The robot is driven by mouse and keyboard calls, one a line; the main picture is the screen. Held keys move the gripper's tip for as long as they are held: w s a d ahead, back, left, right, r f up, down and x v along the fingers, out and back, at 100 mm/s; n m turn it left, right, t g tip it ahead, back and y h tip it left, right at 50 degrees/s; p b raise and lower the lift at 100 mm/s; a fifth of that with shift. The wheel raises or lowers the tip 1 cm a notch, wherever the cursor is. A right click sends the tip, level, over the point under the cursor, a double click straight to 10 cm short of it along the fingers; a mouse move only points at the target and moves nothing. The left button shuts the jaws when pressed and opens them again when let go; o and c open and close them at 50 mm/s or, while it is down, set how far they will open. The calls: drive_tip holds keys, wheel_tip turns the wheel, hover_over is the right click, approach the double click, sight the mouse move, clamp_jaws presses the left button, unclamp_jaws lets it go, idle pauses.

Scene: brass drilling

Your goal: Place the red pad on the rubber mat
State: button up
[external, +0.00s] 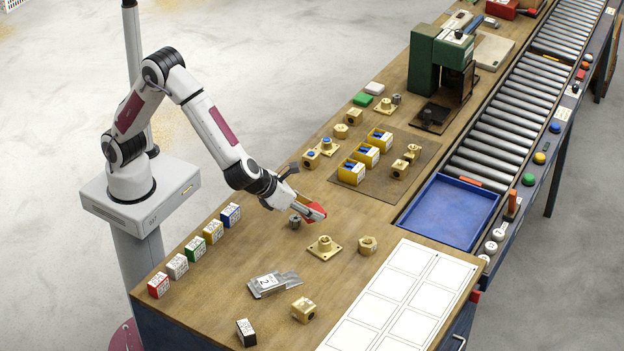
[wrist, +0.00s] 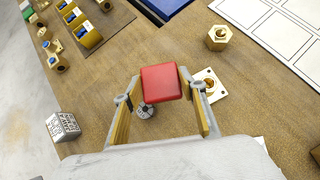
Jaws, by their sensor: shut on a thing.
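The red pad (external: 317,211) is held between the fingertips of my gripper (external: 308,210), above the bare wooden table. In the wrist view the red pad (wrist: 161,83) fills the space between the two fingers, and its top face shows. The rubber mat (external: 378,188) is a flat brown-grey sheet on the table, up and to the right of my gripper in the external view. The rubber mat also shows at the upper left of the wrist view (wrist: 113,22). Yellow boxes and brass parts stand on it.
A small grey knob (external: 295,222) is beside my gripper. A flanged brass piece (external: 324,248) and a brass hex piece (external: 367,245) stand nearby. Brass fittings (external: 311,158) line the mat's left side. A blue tray (external: 447,212) lies right of the mat.

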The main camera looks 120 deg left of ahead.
drive_tip(key=w+a+f+n+g+y, duration=0.1)
drive_tip(key=a+f+n, duration=0.15)
drive_tip(key=a, duration=1.25)
drive_tip(key=a+f+n+g, duration=0.15)
drive_tip(key=a+f, duration=0.25)
drive_tip(key=a, duration=1.1)
drive_tip(key=w+a+r+m+t, duration=0.1)
drive_tip(key=w+a+r+m, duration=0.1)
drive_tip(key=w+a+r, duration=0.1)
drive_tip(key=shift+w+a+h, duration=0.3)
drive_tip(key=shift+w+a, duration=0.6)
drive_tip(key=shift+a, duration=0.15)
drive_tip(key=shift+t, duration=0.25)
hover_over(391, 189)
drive_tip(key=s+d, duration=0.1)
drive_tip(key=d, duration=0.2)
drive_tip(key=shift+s+d+f, duration=0.1)
drive_tip(key=shift+f, duration=3)
drive_tip(key=shift+f, duration=1.9)
